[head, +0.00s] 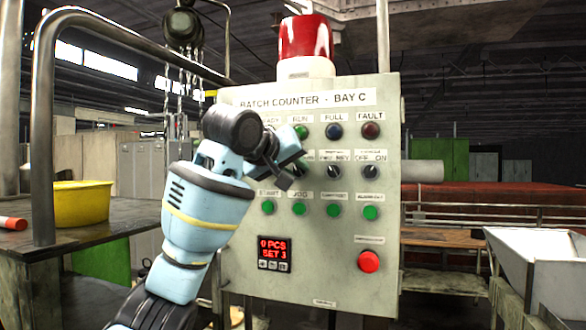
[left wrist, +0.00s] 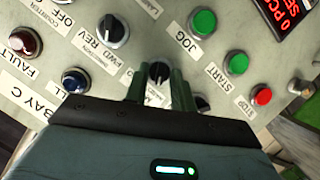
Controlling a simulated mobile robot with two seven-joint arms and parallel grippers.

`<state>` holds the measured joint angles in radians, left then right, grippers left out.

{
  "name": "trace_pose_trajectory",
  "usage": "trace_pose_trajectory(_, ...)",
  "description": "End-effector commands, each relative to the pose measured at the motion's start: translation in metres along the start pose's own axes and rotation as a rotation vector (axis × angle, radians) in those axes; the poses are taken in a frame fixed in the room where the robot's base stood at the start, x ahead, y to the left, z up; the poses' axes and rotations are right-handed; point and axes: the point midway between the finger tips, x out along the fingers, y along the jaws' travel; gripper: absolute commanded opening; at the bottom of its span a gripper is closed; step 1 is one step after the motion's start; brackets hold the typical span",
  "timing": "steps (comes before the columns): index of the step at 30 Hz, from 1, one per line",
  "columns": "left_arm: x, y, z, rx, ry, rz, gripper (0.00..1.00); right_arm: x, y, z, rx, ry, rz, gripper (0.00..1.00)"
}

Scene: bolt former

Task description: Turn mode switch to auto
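The grey control panel (head: 335,235) is headed "BATCH COUNTER - BAY C". In the head view my left gripper (head: 286,175) is in front of its left part and hides the switches there. In the left wrist view my left gripper (left wrist: 158,85) has its fingers apart, with a black rotary switch (left wrist: 158,71) showing between the fingertips. I cannot tell whether they touch it. Its label is too small to read, so I cannot confirm that it is the mode switch. Another black switch (left wrist: 200,103) is partly hidden behind a finger. My right gripper is out of view.
The FWD/REV switch (left wrist: 114,31) sits close beside the fingers. Green buttons such as JOG (left wrist: 203,22) and START (left wrist: 237,63) are near too. A red button (head: 369,261) is low on the panel. A yellow bowl (head: 80,202) stands on a table at left.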

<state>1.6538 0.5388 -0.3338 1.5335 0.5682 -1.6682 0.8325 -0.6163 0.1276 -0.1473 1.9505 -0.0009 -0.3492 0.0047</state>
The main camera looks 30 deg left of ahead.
Motion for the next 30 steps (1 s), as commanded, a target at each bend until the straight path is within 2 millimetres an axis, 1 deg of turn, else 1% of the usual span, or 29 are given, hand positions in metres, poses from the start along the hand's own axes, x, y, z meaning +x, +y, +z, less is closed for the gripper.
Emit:
trace_pose_trajectory(1, 0.0, -0.0001, 0.0001, 0.0, 0.0, 0.0, 0.12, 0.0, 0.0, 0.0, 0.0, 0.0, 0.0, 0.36)
trace_pose_trajectory(3, -0.0001, -0.0001, 0.0001, 0.0, 0.0, 0.0, 0.03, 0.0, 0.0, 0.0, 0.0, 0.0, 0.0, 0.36)
trace_pose_trajectory(8, -0.0001, 0.0, 0.0, 0.005, 0.0, -0.003, 0.02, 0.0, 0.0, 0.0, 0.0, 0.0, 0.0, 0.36)
trace_pose_trajectory(14, -0.0004, 0.0009, -0.0003, 0.054, 0.0, -0.022, 0.02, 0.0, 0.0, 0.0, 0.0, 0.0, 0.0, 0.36)
trace_pose_trajectory(20, -0.0003, 0.0024, 0.0, 0.17, 0.0, -0.07, 0.02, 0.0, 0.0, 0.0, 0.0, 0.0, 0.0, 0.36)
trace_pose_trajectory(30, 0.0, 0.0048, 0.0009, 0.461, 0.0, -0.192, 0.02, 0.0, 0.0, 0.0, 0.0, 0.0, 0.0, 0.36)
